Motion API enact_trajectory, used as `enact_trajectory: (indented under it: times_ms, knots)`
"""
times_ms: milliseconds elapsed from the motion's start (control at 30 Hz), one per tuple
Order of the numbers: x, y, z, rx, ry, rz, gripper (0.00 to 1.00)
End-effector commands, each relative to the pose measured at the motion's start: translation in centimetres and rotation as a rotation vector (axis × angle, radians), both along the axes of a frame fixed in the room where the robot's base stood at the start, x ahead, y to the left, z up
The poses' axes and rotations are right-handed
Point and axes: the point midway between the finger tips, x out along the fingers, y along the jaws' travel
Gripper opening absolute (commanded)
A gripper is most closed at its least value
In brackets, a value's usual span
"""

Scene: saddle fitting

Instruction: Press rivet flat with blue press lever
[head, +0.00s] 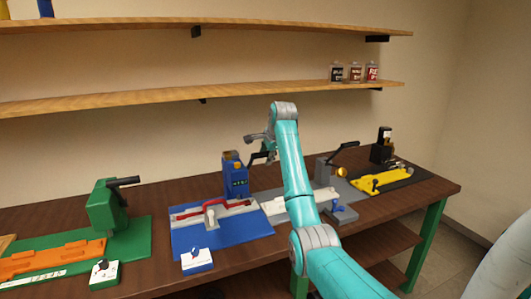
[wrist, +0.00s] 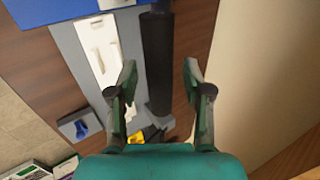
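The blue press (head: 235,177) stands at the back of the blue mat (head: 222,238). Its black lever (head: 262,156) sticks out to the right. In the wrist view I take the large black bar (wrist: 157,60) to be this lever. It lies lengthwise between the lines of my two fingers. My gripper (wrist: 160,78) is open, one finger on each side of the bar, with no visible contact. In the head view my gripper (head: 258,142) is close to the lever, partly behind my wrist. A red strap (head: 205,208) lies on the blue mat. I cannot make out the rivet.
A green press (head: 105,207) stands at left. The grey mat (head: 272,209), with a white strap (head: 300,202) and grey press (head: 324,170), is to the right, partly behind my arm. A yellow piece (head: 380,181) lies farther right. Shelves (head: 230,93) hang above.

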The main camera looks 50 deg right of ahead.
Motion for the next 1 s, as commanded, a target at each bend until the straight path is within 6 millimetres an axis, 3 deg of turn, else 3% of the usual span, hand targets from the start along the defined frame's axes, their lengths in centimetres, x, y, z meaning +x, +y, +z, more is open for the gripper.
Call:
enact_trajectory:
  times_ms: [33, 167, 1000]
  knots:
    - [0.0, 0.0, 0.0, 0.000, 0.000, 0.000, 0.38]
    - [0.0, 0.0, 0.0, 0.000, 0.000, 0.000, 0.05]
    - [-1.4, 0.9, -1.6, 0.002, 0.002, 0.001, 0.04]
